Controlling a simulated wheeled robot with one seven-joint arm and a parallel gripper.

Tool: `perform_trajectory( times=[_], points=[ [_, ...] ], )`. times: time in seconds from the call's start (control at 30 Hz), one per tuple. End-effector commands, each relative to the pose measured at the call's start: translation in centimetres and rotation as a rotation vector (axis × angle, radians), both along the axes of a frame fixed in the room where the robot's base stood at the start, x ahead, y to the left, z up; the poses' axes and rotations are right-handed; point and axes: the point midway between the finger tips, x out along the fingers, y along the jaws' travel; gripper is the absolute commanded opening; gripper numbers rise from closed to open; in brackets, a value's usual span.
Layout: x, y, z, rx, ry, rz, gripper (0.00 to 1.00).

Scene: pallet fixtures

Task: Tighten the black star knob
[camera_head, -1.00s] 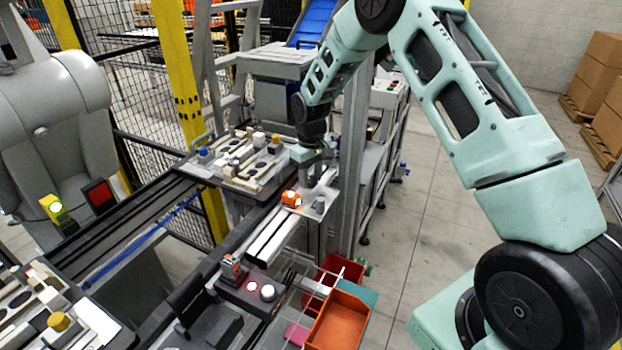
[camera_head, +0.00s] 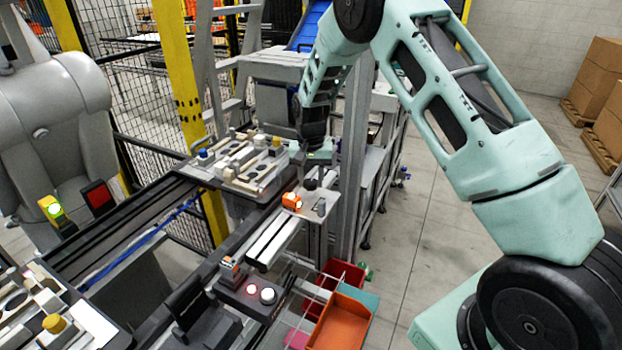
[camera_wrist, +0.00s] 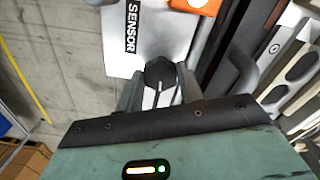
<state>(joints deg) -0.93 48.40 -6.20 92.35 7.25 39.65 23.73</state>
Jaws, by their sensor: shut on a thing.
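The black star knob (camera_wrist: 160,72) sits between my fingers in the wrist view, above the white plate marked SENSOR (camera_wrist: 135,45). In the head view the knob (camera_head: 311,184) shows as a small dark shape just under my gripper (camera_head: 316,172), at the far end of the small plate. My gripper (camera_wrist: 160,92) is shut on the knob, pointing down. The knob's stem and the slot under it are hidden.
An orange sensor block (camera_head: 291,201) stands on the plate close to the knob, with a grey peg (camera_head: 320,207) nearby. A fixture tray (camera_head: 236,166) lies to the left. An upright grey post (camera_head: 353,150) stands close on the right.

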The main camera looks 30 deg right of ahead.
Motion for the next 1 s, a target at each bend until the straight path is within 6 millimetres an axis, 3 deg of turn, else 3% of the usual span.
perform_trajectory(
  times=[0.67,0.7,0.77,1.0],
  points=[
    [0.12,0.06,0.15,0.001,-0.003,-0.062,0.14],
    [0.12,0.06,0.15,0.001,-0.003,-0.062,0.42],
    [0.12,0.06,0.14,0.001,-0.003,-0.062,0.59],
    [0.06,0.03,0.06,0.000,-0.001,-0.062,0.59]
  ],
)
